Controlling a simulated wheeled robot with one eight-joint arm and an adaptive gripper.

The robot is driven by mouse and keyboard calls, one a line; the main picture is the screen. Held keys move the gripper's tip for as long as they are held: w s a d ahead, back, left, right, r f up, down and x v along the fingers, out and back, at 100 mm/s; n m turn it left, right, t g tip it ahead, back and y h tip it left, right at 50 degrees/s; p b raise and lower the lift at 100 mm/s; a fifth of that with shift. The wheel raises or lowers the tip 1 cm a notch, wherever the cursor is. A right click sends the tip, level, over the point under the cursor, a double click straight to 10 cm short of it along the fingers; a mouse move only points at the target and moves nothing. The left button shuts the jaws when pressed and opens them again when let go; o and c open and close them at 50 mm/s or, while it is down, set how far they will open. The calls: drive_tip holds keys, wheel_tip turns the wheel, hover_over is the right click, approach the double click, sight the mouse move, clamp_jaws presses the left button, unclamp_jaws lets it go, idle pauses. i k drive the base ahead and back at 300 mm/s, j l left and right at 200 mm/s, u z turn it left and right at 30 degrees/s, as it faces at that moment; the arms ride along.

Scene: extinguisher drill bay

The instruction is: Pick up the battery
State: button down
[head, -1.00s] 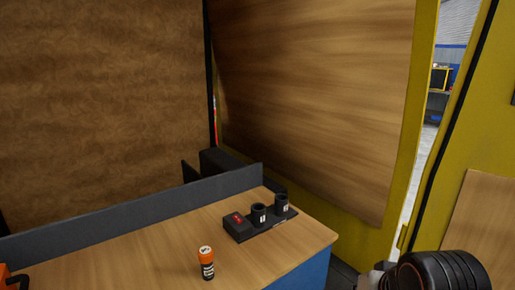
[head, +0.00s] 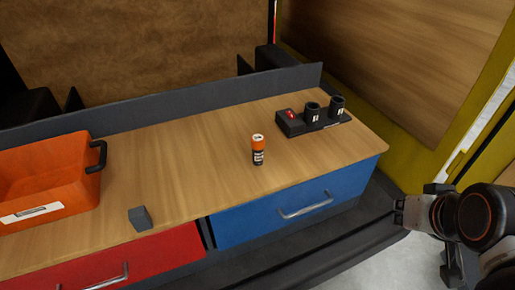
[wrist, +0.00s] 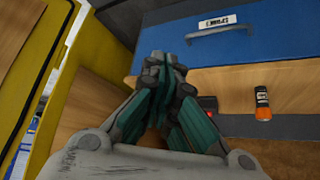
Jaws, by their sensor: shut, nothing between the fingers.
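The battery (head: 258,150), a small cylinder with an orange top and a dark, labelled lower body, stands upright on the wooden worktop (head: 185,175) in the head view. In the wrist view the battery (wrist: 262,104) shows right of my gripper, apart from it. My gripper (wrist: 160,62) is shut and empty, its fingers together in the middle of the wrist view. In the head view my arm is at the right edge, off the right end of the bench.
A black charger (head: 312,120) with two round sockets and a red display sits at the worktop's back right. An orange bin (head: 75,205) and a small grey block (head: 140,218) are at left. Red and blue drawers (head: 290,208) are below; a low grey rail runs behind.

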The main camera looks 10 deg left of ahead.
sight(258, 141)
drive_tip(key=j, duration=0.55)
drive_tip(key=i+j, duration=0.15)
drive_tip(key=j, duration=1)
drive_tip(key=i, duration=0.05)
